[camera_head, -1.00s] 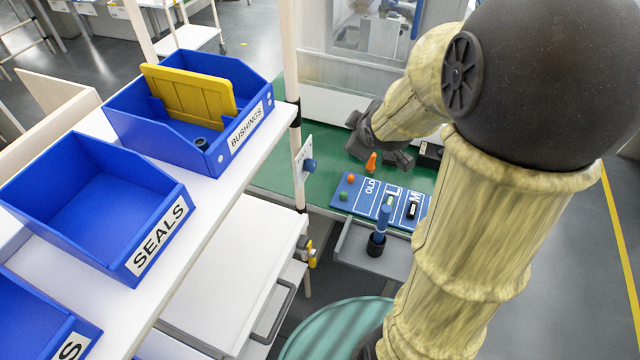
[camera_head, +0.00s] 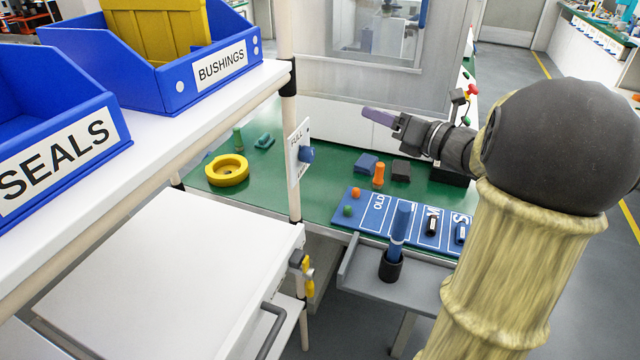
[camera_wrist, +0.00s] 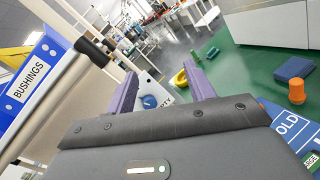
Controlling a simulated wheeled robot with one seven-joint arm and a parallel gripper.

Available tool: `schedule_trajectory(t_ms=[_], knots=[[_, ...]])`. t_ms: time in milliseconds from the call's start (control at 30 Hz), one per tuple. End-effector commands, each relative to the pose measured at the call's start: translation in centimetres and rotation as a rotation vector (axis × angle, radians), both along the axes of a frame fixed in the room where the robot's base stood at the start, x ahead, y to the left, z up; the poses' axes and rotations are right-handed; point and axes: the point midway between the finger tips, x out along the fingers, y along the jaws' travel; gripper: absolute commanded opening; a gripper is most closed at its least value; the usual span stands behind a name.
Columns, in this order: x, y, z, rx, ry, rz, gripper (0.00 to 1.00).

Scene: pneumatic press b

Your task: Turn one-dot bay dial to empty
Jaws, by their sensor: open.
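A blue dial (camera_head: 306,154) sits on a white upright plate (camera_head: 294,160) fixed to the shelf post. The plate reads "FULL" at its top in the head view. The dial (camera_wrist: 149,102) also shows between my fingers in the wrist view, with "PTY" legible on the plate beside it.
The shelf post (camera_head: 290,110) and white shelf with the BUSHINGS bin (camera_head: 165,88) and SEALS bin (camera_head: 70,160) are at left. A green bench (camera_head: 330,165) behind holds a yellow ring (camera_head: 227,170) and a blue board (camera_head: 375,212). A blue-handled tool (camera_head: 399,230) stands upright on a grey tray.

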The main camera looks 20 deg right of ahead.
Motion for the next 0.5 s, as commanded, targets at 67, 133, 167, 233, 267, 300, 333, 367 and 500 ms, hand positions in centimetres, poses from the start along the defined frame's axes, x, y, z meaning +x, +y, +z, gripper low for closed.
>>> schedule_trajectory(t_ms=[67,133,167,233,267,300,333,367,500], knots=[[-1.2,-0.5,-3.0,-0.101,-0.079,0.071,0.54],[-2.5,-0.7,-4.5,-0.188,-0.151,0.141,0.54],[-3.1,-0.8,-5.1,-0.223,-0.182,0.17,0.54],[-4.6,-1.1,-6.5,-0.299,-0.251,0.234,0.54],[-5.2,-1.2,-7.0,-0.327,-0.279,0.261,0.54],[-5.9,-1.3,-7.6,-0.358,-0.312,0.293,0.54],[-6.4,-1.4,-8.0,-0.379,-0.334,0.314,0.54],[-6.9,-1.5,-8.3,-0.397,-0.354,0.332,0.54],[-8.1,-1.7,-8.8,-0.441,-0.407,0.382,0.54]])
